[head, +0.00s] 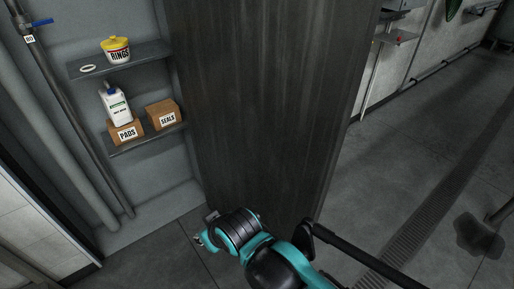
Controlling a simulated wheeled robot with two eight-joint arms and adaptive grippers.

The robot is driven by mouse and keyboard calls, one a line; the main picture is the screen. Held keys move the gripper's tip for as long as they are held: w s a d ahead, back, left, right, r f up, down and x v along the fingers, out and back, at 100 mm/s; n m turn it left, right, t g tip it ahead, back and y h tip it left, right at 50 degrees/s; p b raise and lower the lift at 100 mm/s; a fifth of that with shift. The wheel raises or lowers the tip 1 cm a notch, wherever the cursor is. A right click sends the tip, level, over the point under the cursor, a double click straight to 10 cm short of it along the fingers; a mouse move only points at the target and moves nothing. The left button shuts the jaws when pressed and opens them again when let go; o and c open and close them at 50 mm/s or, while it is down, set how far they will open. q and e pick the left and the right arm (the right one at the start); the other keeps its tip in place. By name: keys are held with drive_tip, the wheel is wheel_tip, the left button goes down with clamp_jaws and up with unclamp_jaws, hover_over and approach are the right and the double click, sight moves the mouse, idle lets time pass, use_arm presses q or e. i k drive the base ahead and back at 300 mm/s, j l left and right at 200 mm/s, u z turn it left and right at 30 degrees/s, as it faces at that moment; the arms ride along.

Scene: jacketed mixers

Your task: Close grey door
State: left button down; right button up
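The grey door (265,110) is a tall dark panel in the middle of the head view. It stands open, with the shelved recess (150,205) exposed to its left. One teal and black arm, which seems to be my right, comes in from the lower right and lies in front of the door's lower part. The small end of that arm (203,238) is near the door's lower left edge. Its fingers are too small and turned away to read, and I cannot tell whether it touches the door. My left gripper is not in view.
The recess holds a yellow-lidded RINGS tub (117,50), a white bottle (116,106), and PADS (126,132) and SEALS (163,115) boxes on shelves. Pipes (75,130) run down its left side. Open floor (400,170) with a drain grate (440,205) lies to the right.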

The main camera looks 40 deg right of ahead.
sight(270, 88)
drive_tip(key=k+l+u, duration=0.15)
drive_tip(key=k+l, duration=0.65)
drive_tip(key=k+l+u, duration=0.15)
drive_tip(key=l, duration=2.05)
drive_tip(key=i+l+u, duration=0.1)
drive_tip(key=l, duration=0.55)
drive_tip(key=i+l+u, duration=0.1)
drive_tip(key=l, duration=1.25)
drive_tip(key=i+u, duration=0.05)
